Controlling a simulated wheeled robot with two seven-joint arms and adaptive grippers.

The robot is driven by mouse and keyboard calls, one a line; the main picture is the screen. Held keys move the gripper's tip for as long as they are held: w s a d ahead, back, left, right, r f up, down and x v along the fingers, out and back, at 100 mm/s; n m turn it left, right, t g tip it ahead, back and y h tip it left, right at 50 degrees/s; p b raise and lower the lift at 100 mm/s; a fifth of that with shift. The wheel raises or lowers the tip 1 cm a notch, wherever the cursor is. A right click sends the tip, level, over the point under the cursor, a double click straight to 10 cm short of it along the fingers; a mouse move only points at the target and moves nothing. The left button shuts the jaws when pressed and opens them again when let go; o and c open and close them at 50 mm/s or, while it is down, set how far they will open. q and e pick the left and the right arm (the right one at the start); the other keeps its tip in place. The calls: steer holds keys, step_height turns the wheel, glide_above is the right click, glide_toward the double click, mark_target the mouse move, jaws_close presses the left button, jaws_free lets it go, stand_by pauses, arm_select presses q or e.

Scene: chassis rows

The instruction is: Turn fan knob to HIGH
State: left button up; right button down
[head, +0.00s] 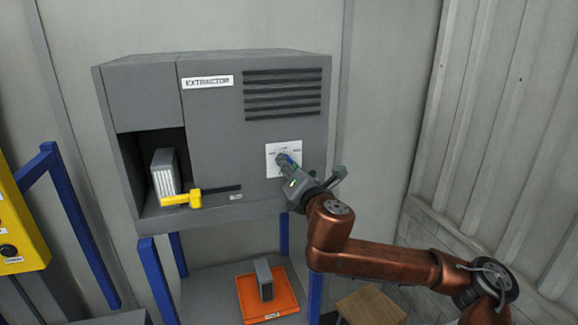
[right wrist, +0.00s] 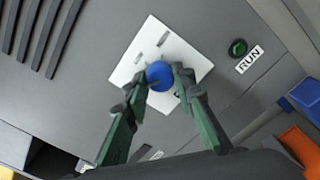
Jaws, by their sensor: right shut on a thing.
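The grey extractor cabinet (head: 215,120) stands against the wall, with a white dial plate (head: 270,165) on its front. The blue fan knob (right wrist: 159,75) sits on the white plate (right wrist: 188,58) in the right wrist view. My right gripper (head: 287,162) reaches the knob from the right and front. Its two green fingers (right wrist: 158,84) are shut on the knob, one on each side. The fingers and knob cover part of the plate, and the dial marks are too small to read. My left gripper is not in view.
A green button (right wrist: 238,47) sits beside a RUN label. An open bay at the cabinet's left holds a grey filter block (head: 165,172), with a yellow handle (head: 181,199) in front. An orange tray (head: 252,299) with a grey block lies below. A yellow panel (head: 15,230) stands at far left.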

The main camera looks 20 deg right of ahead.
steer(key=shift+m, duration=0.3)
steer(key=m+b, duration=0.4)
steer(key=m, duration=1.9)
steer(key=shift+f+b, duration=0.15)
steer(key=shift+b, duration=0.2)
steer(key=shift+m, duration=0.3)
steer(key=c, duration=1.6)
jaws_free()
